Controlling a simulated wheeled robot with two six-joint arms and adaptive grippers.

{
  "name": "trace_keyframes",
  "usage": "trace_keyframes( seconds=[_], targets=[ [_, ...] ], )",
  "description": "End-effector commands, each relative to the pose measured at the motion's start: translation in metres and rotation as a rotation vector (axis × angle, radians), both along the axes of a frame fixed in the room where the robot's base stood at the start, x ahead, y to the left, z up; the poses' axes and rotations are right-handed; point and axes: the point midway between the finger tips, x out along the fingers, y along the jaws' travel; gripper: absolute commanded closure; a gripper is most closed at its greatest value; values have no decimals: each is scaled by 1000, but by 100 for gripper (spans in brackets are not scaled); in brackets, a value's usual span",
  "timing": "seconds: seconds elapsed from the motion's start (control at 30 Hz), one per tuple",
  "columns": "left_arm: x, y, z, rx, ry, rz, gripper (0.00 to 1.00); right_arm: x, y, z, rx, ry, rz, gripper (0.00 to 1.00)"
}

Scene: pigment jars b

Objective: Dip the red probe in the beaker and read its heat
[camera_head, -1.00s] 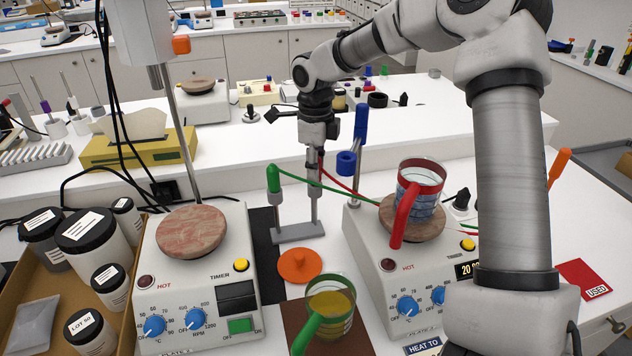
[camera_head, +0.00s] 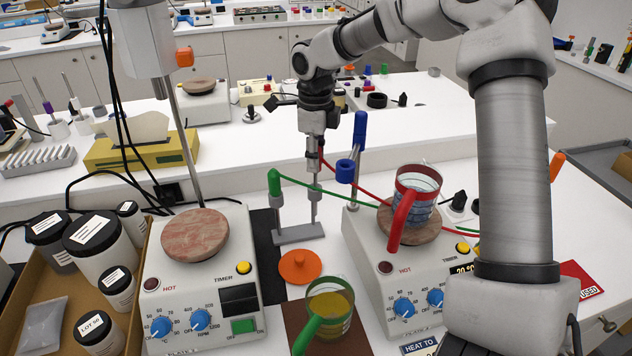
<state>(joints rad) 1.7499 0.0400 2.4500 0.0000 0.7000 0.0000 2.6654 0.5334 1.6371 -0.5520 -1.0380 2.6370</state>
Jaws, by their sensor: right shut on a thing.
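My right gripper (camera_head: 314,142) is shut on the red probe (camera_head: 321,156), upright above the grey probe stand (camera_head: 299,234). Its lower end is at the stand's right socket; I cannot tell whether the tip is clear. A red cable trails from it to the right. A green probe (camera_head: 274,182) stands in the left socket. A red-handled beaker (camera_head: 418,185) with bluish contents stands on the right hotplate (camera_head: 375,262). A green-handled beaker (camera_head: 328,308) with yellow liquid stands on a brown mat (camera_head: 296,315). A display (camera_head: 464,269) reads about 20 °C, partly hidden. My left gripper is out of view.
A blue clamp post (camera_head: 360,130) stands between the probe stand and red-handled beaker. My right arm covers the right side.

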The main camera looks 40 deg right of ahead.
Motion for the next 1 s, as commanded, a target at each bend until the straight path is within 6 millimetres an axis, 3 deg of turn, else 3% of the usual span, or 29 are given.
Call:
trace_keyframes(
  seconds=[1.0],
  targets=[
    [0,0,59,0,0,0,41,0,0,76,-1,-1,0,100]
  ],
)
